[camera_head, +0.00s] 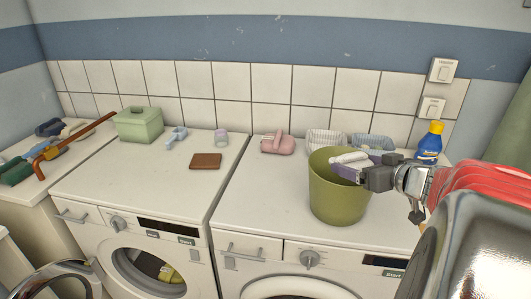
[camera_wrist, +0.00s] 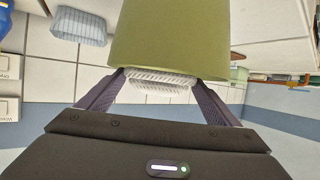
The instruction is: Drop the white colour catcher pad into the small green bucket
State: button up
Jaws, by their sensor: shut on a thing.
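The olive-green bucket (camera_head: 338,200) stands upright on the right-hand machine's top. My gripper (camera_head: 350,166) reaches over its right rim from the right, with its fingers at the bucket's mouth. It is shut on the white pad (camera_head: 349,157), which shows between the purple-grey fingers at rim height. In the wrist view, which is upside down, the bucket (camera_wrist: 170,38) fills the top middle and hides my fingertips.
A white basket (camera_head: 322,139) and a grey-blue basket (camera_head: 375,142) stand behind the bucket. A blue bottle with a yellow cap (camera_head: 430,146) stands to the right. A pink item (camera_head: 277,144), a brown block (camera_head: 206,161) and a green box (camera_head: 138,125) lie leftward.

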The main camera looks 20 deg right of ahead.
jog(key=shift+f, duration=0.15)
jog(key=o, duration=1)
